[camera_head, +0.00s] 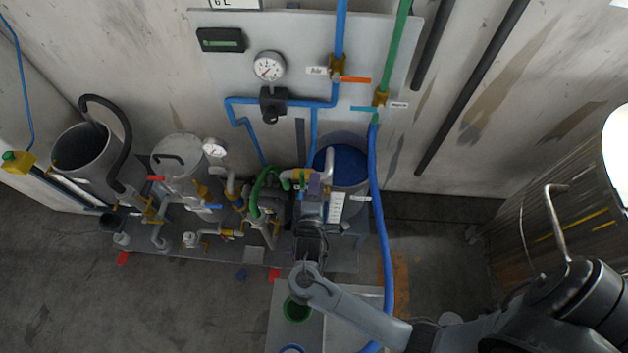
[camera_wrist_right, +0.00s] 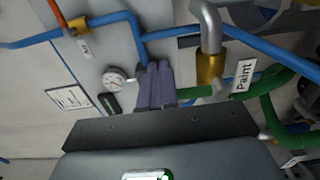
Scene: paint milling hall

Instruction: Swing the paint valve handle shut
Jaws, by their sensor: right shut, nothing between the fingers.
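The paint valve (camera_wrist_right: 210,66) has a brass body on a grey bent pipe in the right wrist view, beside a white "Paint" label (camera_wrist_right: 243,76). A short green bar (camera_wrist_right: 196,92) shows between it and my fingers; I cannot tell whether this is its handle or part of the green hose behind. In the head view the brass valve (camera_head: 299,174) is small and partly crowded by green hose. My right gripper (camera_head: 315,186) is shut and empty just right of it; its purple-grey fingers show in the right wrist view (camera_wrist_right: 160,86). I cannot tell whether they touch the green bar. My left gripper is out of view.
A blue-filled drum (camera_head: 345,163) stands behind my right gripper. Green hose (camera_head: 262,183) and the blue pipe (camera_head: 238,101) crowd its left. A long blue hose (camera_head: 380,215) hangs to its right. The wall panel (camera_head: 215,75) carries a pressure gauge (camera_head: 269,66) and an orange-handled valve (camera_head: 353,79).

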